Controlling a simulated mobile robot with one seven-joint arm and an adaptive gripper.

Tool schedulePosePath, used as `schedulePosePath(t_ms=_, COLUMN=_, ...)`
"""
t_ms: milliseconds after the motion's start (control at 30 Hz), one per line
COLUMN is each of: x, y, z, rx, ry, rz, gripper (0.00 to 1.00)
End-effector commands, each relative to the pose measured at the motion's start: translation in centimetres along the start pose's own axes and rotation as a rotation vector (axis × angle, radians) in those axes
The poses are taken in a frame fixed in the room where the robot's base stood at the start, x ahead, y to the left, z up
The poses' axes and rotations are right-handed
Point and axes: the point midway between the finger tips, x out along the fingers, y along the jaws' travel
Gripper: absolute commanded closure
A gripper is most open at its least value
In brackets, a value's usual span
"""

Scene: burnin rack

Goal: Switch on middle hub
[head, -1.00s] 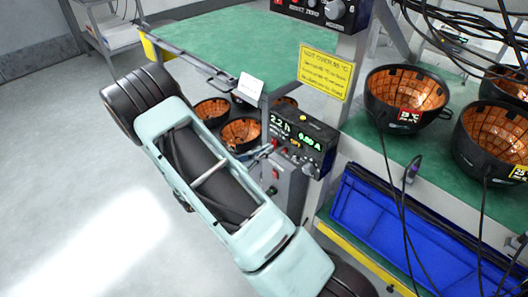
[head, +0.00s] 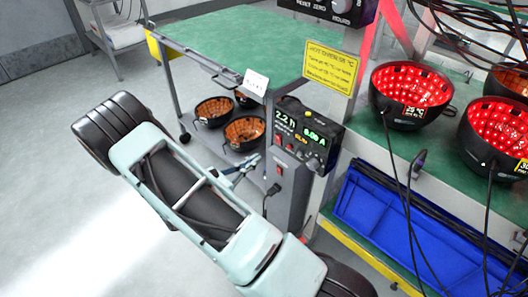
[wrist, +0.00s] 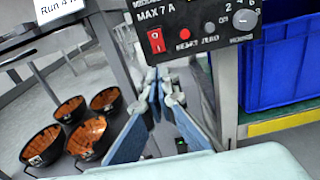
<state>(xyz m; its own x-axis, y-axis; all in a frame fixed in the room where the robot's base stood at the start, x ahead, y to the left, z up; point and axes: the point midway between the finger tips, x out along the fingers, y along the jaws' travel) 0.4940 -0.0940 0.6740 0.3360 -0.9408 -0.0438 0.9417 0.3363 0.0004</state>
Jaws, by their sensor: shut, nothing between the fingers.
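A black control hub (head: 308,132) with a green "2.2 h" and "6.06 A" readout is mounted on the rack post. In the wrist view the hub (wrist: 195,15) shows "MAX 7 A", a red rocker switch (wrist: 156,40), a red RESET button (wrist: 184,34), a grey ZERO button (wrist: 209,29) and an HOURS knob (wrist: 245,20). My gripper (head: 240,172) is shut and empty, left of and below the hub, apart from it. In the wrist view its blue-padded fingers (wrist: 157,80) meet just below the rocker. The bowls (head: 411,88) on the right shelf glow red inside.
Another hub (head: 338,8) sits above, by the yellow hot-cover sign (head: 330,68). A grey box (head: 285,190) with a red switch and plug stands below. Unlit bowls (head: 244,130) stand on the left lower shelf. Blue bins (head: 375,215) and hanging black cables are at right.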

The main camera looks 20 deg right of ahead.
Motion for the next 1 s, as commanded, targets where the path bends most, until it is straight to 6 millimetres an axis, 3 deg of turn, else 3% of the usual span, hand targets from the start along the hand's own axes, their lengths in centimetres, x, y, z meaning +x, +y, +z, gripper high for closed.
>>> schedulePosePath(t_ms=133, x=-3.2, y=0.1, z=-0.4, rx=-0.002, ry=-0.001, rz=0.003, gripper=1.0)
schedulePosePath(t_ms=333, x=-5.6, y=0.0, z=-0.9, rx=-0.001, ry=-0.001, rz=-0.001, gripper=1.0)
schedulePosePath(t_ms=1000, x=-6.2, y=-0.1, z=-0.9, rx=0.004, ry=0.001, rz=-0.006, gripper=1.0)
